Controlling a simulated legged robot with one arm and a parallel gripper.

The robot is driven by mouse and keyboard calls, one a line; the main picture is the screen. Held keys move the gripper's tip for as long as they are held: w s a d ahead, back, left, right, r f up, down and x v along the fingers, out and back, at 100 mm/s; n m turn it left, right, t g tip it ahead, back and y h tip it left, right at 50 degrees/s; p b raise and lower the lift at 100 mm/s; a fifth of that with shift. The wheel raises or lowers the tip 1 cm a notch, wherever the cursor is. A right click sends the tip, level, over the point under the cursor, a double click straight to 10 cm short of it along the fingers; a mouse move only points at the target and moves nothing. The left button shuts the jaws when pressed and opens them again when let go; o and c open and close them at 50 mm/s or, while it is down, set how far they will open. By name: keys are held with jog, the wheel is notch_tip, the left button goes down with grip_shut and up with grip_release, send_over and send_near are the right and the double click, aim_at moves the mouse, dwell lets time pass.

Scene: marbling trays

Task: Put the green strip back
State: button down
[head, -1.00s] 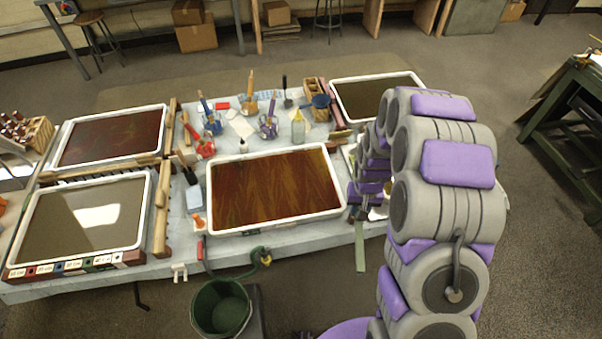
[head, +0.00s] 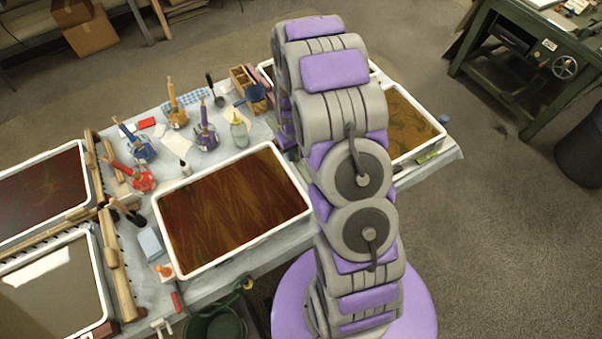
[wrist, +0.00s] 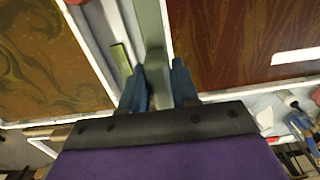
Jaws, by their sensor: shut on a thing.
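In the wrist view my gripper (wrist: 159,84), with two blue fingers, is shut on a long pale green strip (wrist: 152,35). The strip runs away from the fingers to the top edge of the picture, over the gap between two trays. A shorter, brighter green piece (wrist: 121,62) lies just left of it. In the head view my arm hides the gripper and the held strip.
A tray with red-brown marbling (head: 158,205) stands left of my arm, and a tray with yellow-brown marbling (head: 437,127) right of it. Jars, a bottle (head: 239,132) and brushes crowd the table behind. A green bucket (head: 215,326) stands in front. Open floor lies right.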

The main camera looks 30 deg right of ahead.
jog(key=f, duration=0.3)
jog(key=d+f, duration=0.1)
jog(key=f, duration=0.2)
jog(key=s+d+f, duration=0.1)
jog(key=f, duration=0.2)
jog(key=shift+d+b, duration=0.2)
jog(key=shift+b, duration=0.1)
jog(key=shift+w+f, duration=0.1)
jog(key=shift+f, duration=0.3)
jog(key=shift+a, duration=0.15)
jog(key=c, duration=0.8)
grip_release()
jog(key=shift+c, duration=0.2)
